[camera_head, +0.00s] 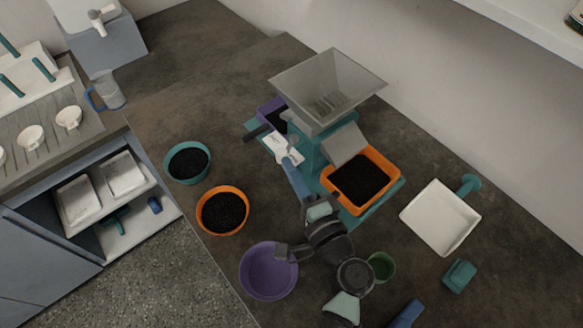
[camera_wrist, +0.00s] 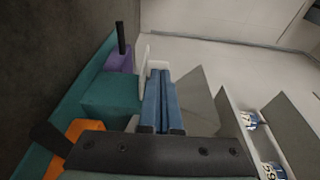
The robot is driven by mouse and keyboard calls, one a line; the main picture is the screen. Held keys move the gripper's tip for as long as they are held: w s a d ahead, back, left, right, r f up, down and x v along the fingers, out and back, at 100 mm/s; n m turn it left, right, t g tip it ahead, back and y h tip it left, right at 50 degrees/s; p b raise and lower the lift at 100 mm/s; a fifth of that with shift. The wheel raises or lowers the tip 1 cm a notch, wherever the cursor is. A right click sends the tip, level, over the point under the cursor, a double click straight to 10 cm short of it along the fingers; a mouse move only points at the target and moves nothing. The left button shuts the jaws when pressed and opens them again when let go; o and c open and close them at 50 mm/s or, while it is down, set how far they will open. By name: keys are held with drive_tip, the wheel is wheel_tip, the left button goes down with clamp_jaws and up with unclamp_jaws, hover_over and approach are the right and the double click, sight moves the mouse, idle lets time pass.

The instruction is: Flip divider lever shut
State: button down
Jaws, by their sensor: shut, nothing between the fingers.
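The machine has a grey hopper (camera_head: 328,88) on a teal body and base (camera_head: 312,150). A white plate (camera_head: 281,150) with dark markings is on its near-left side, with a small grey piece (camera_head: 292,140) that may be the divider lever; I cannot be sure. My gripper (camera_head: 288,165) has its blue fingers shut and empty, tips close to the white plate; contact cannot be told. In the wrist view the fingers (camera_wrist: 159,78) lie side by side, beside the white plate (camera_wrist: 142,72) and the teal body (camera_wrist: 110,97). No lever is clear there.
A purple tray (camera_head: 267,109) and an orange tray (camera_head: 337,197) with dark grains sit at the machine. Teal (camera_head: 166,166) and orange (camera_head: 203,213) bowls hold dark grains. An empty purple bowl (camera_head: 268,271) is near my arm. A white pan (camera_head: 440,217) lies right.

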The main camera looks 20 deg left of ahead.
drive_tip(key=shift+s+a+m+t+h, duration=0.1)
drive_tip(key=shift+a+m+t+h, duration=0.3)
drive_tip(key=shift+h, duration=0.1)
drive_tip(key=w+a+m+t+h+b, duration=0.1)
drive_tip(key=w+a+m+h+b, duration=0.1)
drive_tip(key=a, duration=0.5)
drive_tip(key=shift+t+h, duration=0.3)
drive_tip(key=shift+t, duration=0.1)
idle(0.3)
drive_tip(key=shift+s, duration=0.15)
idle(1.4)
